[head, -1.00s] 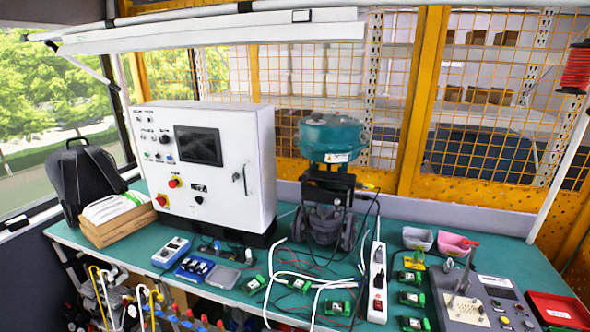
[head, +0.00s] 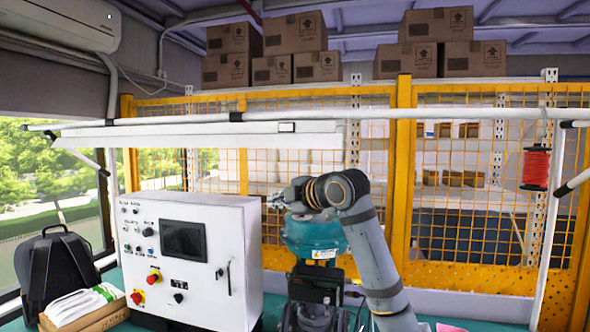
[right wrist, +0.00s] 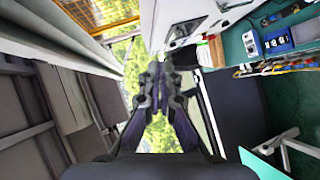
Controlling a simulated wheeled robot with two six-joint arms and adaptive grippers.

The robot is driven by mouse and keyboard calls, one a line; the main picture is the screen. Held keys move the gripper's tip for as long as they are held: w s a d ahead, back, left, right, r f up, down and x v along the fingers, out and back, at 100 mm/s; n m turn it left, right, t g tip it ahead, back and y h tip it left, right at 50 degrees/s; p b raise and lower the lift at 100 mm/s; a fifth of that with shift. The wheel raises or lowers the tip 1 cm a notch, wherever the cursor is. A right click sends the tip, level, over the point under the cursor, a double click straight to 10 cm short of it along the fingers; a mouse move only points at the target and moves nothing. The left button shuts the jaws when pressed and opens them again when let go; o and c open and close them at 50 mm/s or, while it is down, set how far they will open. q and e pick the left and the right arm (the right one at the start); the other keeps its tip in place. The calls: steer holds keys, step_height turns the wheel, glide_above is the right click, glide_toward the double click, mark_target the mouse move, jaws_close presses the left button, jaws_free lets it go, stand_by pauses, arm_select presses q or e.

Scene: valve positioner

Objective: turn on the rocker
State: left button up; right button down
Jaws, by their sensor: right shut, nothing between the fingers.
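No rocker can be made out in the current views. My left gripper is not in view.
A yellow mesh fence (head: 402,150) is behind the bench. Blue devices (right wrist: 278,41) lie on the green bench (right wrist: 300,22) in the wrist view.

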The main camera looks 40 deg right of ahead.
steer(key=s+d+r+n+t, duration=0.1)
steer(key=s+d+r, duration=0.2)
steer(key=r, duration=0.6)
steer(key=s+d+r+n+t, duration=0.2)
steer(key=s+r, duration=0.3)
steer(key=r, duration=0.4)
steer(key=shift+d+r+y, duration=0.15)
steer(key=shift+d+y, duration=0.25)
steer(key=shift+d, duration=0.05)
steer(key=shift+w, duration=0.2)
